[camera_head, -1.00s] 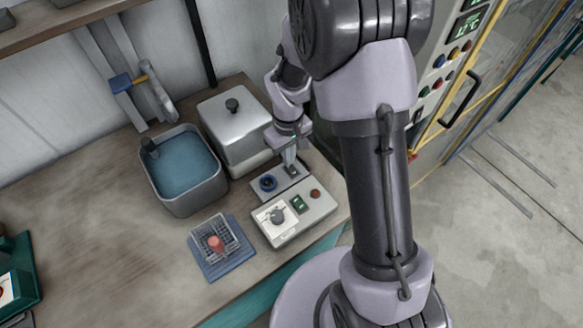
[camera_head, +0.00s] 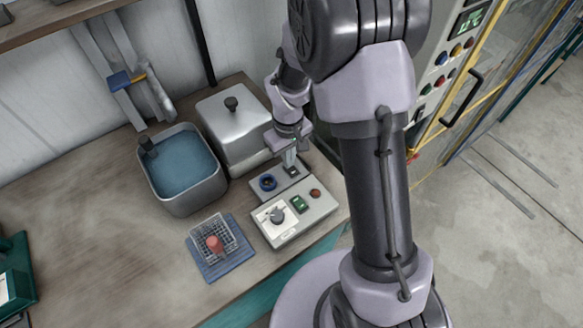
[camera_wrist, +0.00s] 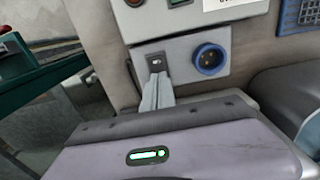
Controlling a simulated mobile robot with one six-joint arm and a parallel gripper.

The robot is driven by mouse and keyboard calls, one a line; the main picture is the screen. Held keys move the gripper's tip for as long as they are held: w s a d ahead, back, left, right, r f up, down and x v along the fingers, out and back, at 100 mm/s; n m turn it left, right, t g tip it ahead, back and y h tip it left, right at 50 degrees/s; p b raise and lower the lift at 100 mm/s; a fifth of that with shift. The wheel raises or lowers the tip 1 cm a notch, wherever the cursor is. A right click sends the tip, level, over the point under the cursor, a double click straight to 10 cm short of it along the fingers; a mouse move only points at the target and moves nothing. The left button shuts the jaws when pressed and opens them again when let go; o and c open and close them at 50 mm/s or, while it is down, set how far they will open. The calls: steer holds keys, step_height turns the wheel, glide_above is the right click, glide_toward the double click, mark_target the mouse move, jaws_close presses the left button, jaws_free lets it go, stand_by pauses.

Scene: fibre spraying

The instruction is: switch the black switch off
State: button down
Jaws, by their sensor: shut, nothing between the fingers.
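The black switch (camera_wrist: 156,61) is set in a small grey box (camera_wrist: 178,52) in the wrist view, beside a blue round knob (camera_wrist: 209,59). In the head view, the box (camera_head: 283,180) stands behind a white control unit, with the blue knob (camera_head: 268,182) on its left. My gripper (camera_wrist: 158,78) is shut and empty. Its fingertips are right at the switch and cover its near part. I cannot tell whether they touch it or which way the rocker is tilted. In the head view my gripper (camera_head: 290,167) points down at the box's right side.
The control unit (camera_head: 306,214) has a dial, a green display and a red button. A lidded metal bath (camera_head: 236,137) stands close behind my gripper. A blue-filled tank (camera_head: 185,172) and a blue tray with a wire basket (camera_head: 215,246) are to the left. Bench space farther left is clear.

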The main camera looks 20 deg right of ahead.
mark_target(289, 177)
steer(key=shift+f, duration=0.2)
step_height(289, 177, up, 7)
steer(key=p, duration=0.5)
steer(key=shift+r, duration=0.1)
step_height(289, 177, up, 7)
steer(key=s+m+t+b, duration=0.2)
steer(key=s+b, duration=0.1)
steer(key=b, duration=0.1)
steer(key=s+a+r+m+t+y+b, duration=0.1)
steer(key=s+a+r+m+t+b, duration=0.1)
steer(key=s, duration=0.6)
steer(key=s+a+r+m+t+y+b, duration=0.1)
steer(key=s+a+r+m+b, duration=0.1)
steer(key=s, duration=0.6)
step_height(289, 177, up, 3)
steer(key=shift+r+m+t+b, duration=0.1)
steer(key=shift+m+t+b, duration=0.3)
steer(key=shift+m+b, duration=0.5)
